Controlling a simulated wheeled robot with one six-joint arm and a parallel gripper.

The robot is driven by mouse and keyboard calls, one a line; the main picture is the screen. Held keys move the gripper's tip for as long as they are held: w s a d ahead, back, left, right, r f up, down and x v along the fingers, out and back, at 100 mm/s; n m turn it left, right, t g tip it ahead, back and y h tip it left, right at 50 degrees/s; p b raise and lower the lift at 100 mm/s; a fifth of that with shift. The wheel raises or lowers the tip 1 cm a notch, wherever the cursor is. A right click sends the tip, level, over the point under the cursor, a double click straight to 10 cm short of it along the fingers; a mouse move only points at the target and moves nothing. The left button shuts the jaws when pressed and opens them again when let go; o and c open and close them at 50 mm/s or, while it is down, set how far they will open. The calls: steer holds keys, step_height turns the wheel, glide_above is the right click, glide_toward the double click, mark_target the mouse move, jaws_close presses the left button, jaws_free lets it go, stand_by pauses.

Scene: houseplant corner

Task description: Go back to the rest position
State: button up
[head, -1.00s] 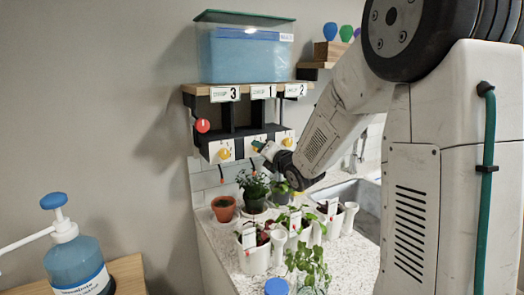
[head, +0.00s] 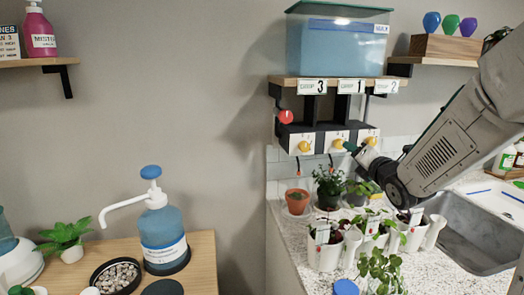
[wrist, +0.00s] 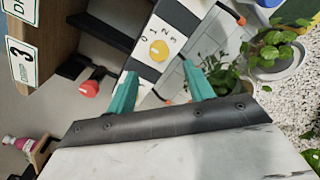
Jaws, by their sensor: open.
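My gripper (head: 352,149) is in front of the dark valve box (head: 322,130) under the wall shelf, close to the middle yellow knob (head: 338,144). In the wrist view its two teal fingers (wrist: 158,88) are apart with nothing between them. A yellow knob (wrist: 158,50) on a white plate with numbers lies beyond the fingertips, apart from them. The left yellow knob (head: 304,146) and right yellow knob (head: 370,142) also show in the head view. My arm reaches in from the right.
A blue water tank (head: 338,50) stands on the shelf. A red knob (head: 286,117) sticks out at the left of the box. Potted plants (head: 325,255) crowd the counter below my gripper, beside a sink (head: 475,240). A pump bottle (head: 163,235) stands on the left table.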

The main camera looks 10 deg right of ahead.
steer(key=s+a+f+m+g, duration=0.1)
steer(key=s+a+m+g, duration=0.3)
steer(key=s+m, duration=0.5)
steer(key=s+a+f+m+g, duration=0.2)
steer(key=s+a+m+g, duration=0.3)
steer(key=s+m, duration=0.4)
steer(key=s+a+f+m+g, duration=0.1)
steer(key=s+a+m+g, duration=0.4)
steer(key=s, duration=1.2)
steer(key=m+g, duration=0.2)
steer(key=m, duration=0.2)
steer(key=shift+s+f, duration=0.2)
steer(key=shift+f, duration=0.2)
steer(key=shift+a, duration=0.1)
